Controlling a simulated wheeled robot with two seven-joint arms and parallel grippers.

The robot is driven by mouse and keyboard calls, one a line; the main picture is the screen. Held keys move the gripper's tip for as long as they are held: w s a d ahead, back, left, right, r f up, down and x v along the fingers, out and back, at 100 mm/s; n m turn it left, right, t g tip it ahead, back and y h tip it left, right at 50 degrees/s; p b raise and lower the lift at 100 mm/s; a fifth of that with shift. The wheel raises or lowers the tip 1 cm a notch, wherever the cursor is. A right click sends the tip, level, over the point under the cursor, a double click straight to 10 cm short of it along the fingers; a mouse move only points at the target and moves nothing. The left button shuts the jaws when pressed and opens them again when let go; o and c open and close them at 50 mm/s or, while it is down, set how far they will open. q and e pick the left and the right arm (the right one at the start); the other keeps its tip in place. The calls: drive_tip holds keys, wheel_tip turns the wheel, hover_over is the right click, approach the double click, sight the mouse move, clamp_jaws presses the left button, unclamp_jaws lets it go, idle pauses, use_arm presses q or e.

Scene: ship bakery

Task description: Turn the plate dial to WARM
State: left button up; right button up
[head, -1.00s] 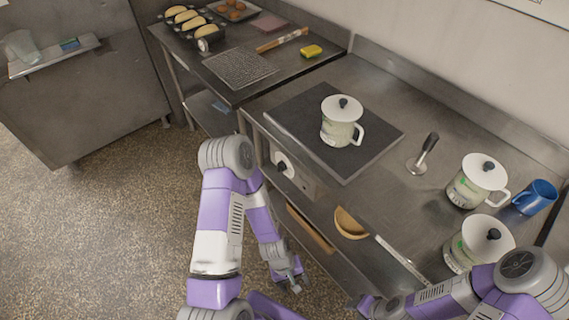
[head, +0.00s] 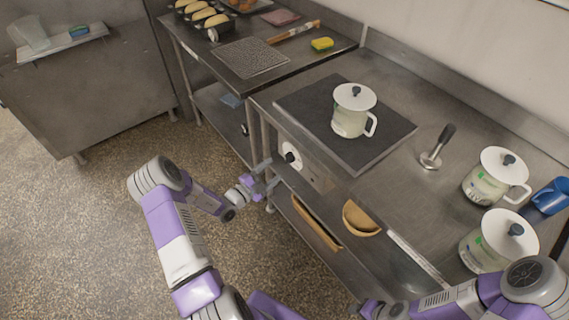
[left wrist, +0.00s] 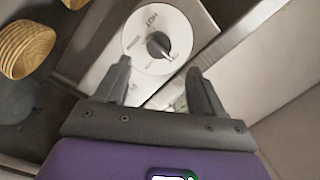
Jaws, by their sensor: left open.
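The plate dial (head: 291,155) is a black knob on a round white face, on the front panel below the dark plate (head: 308,102). In the left wrist view the dial (left wrist: 158,44) shows large, with HOT printed at the top of its face. The knob's narrow end points to the lower right, towards a small label that is hard to read. My left gripper (head: 270,180) is open and empty, in front of the dial and apart from it. Its two fingers (left wrist: 158,72) stand either side below the knob. My right gripper (head: 368,309) is partly visible at the bottom edge.
A lidded white pot (head: 350,118) stands on the plate. Two more lidded pots (head: 484,188) and a blue mug (head: 548,195) stand to the right, near a metal tamper-like tool (head: 432,160). Wooden bowls (head: 361,217) sit on the shelf below the counter.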

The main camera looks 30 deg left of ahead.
sight(286, 161)
use_arm(q)
drive_tip(key=b+x, duration=0.1)
drive_tip(key=x, duration=0.6)
drive_tip(key=shift+d, duration=0.1)
drive_tip(key=shift+s, duration=0.1)
drive_tip(key=c, duration=1)
